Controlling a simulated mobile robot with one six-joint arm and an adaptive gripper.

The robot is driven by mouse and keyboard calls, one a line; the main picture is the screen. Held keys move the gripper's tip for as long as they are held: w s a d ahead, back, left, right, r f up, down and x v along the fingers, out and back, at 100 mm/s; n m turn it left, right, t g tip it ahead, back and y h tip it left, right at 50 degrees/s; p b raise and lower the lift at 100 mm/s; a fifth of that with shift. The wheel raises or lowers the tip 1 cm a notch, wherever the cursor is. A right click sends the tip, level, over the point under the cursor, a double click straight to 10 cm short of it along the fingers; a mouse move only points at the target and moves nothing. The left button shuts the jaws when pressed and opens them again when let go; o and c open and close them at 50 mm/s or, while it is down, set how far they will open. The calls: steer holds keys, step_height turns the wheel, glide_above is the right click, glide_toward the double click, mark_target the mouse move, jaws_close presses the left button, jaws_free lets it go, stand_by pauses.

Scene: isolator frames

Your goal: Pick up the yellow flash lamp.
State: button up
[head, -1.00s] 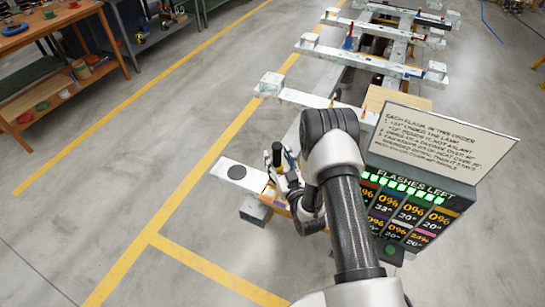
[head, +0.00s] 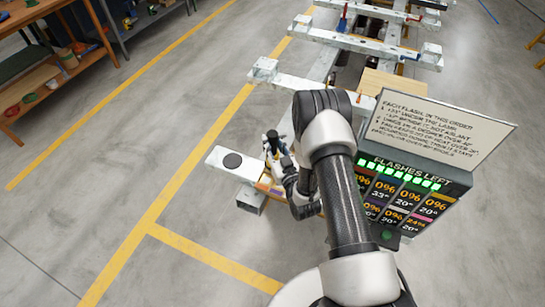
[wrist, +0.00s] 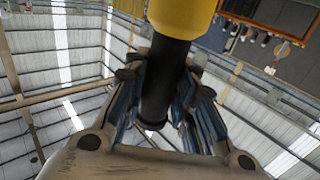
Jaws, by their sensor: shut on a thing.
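The yellow flash lamp (wrist: 182,14) has a yellow head at the top of the wrist view and a black handle (wrist: 166,80) running down between my fingers. My gripper (wrist: 168,95) is shut around that handle, one finger on each side. The lamp's yellow head is hidden in that view.
The board with "FLASHES LEFT" (head: 405,170) and a lettered sign (head: 440,128) stand close right of my arm. Pale rails (head: 350,48) cross the frame beyond. A workbench (head: 50,60) stands at far left. The floor (head: 110,150) between is clear.

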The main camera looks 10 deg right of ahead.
jaws_close()
stand_by(0.4)
steer(key=shift+w+r, duration=0.1)
steer(key=shift+w, duration=0.05)
steer(key=shift+r, duration=0.15)
